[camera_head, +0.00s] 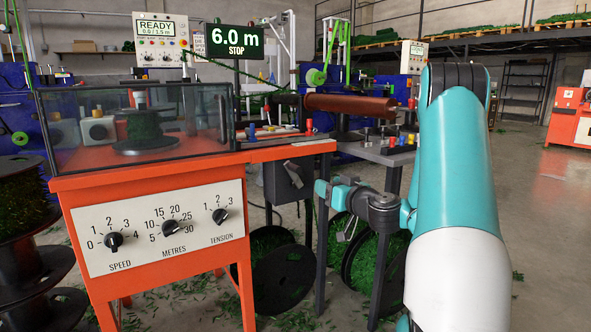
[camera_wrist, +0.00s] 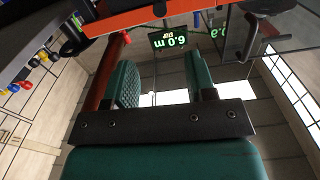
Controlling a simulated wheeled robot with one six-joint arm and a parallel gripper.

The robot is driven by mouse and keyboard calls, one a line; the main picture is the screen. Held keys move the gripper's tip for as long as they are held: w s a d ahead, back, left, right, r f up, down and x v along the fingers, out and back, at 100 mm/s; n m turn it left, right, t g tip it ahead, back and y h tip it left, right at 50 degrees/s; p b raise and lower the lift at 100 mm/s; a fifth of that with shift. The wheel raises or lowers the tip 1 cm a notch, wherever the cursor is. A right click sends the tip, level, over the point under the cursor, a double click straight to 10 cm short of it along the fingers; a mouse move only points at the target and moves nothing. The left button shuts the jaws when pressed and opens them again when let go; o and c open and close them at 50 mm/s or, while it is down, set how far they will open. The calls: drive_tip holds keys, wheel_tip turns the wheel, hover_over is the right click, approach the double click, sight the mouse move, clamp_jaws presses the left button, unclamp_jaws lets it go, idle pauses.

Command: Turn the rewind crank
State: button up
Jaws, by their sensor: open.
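In the head view, a dark part with a small lever on it (camera_head: 292,175) hangs below the right end of the orange machine; it looks like the rewind crank, but I cannot be sure. My gripper (camera_head: 325,193) is just to its right, below the tabletop, and appears apart from it. In the wrist view, my gripper's two teal fingers (camera_wrist: 163,78) stand wide apart with nothing between them. Dark parts show beyond them at the top edge, and I cannot tell whether one is the crank.
The orange machine (camera_head: 160,222) carries dials and a clear guard. A display (camera_head: 235,41) reads 6.0 m STOP. A brown cylinder (camera_head: 350,106) lies above the grey bench. Green-wound reels (camera_head: 275,270) stand underneath. The floor at right is open.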

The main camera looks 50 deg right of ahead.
drive_tip(key=p, duration=0.8)
approach(296, 169)
drive_tip(key=d, duration=0.1)
drive_tip(key=p+x, duration=0.3)
drive_tip(key=p, duration=0.2)
drive_tip(key=shift+w, duration=0.15)
drive_tip(key=p+x, duration=0.1)
drive_tip(key=x, duration=0.1)
drive_tip(key=p+x, duration=0.1)
drive_tip(key=x, duration=0.2)
drive_tip(key=p+x, duration=0.1)
drive_tip(key=x, duration=0.2)
drive_tip(key=shift+w+f, duration=0.15)
drive_tip(key=shift+f, duration=0.2)
drive_tip(key=shift+c, duration=0.3)
drive_tip(key=shift+d, duration=0.1)
clamp_jaws()
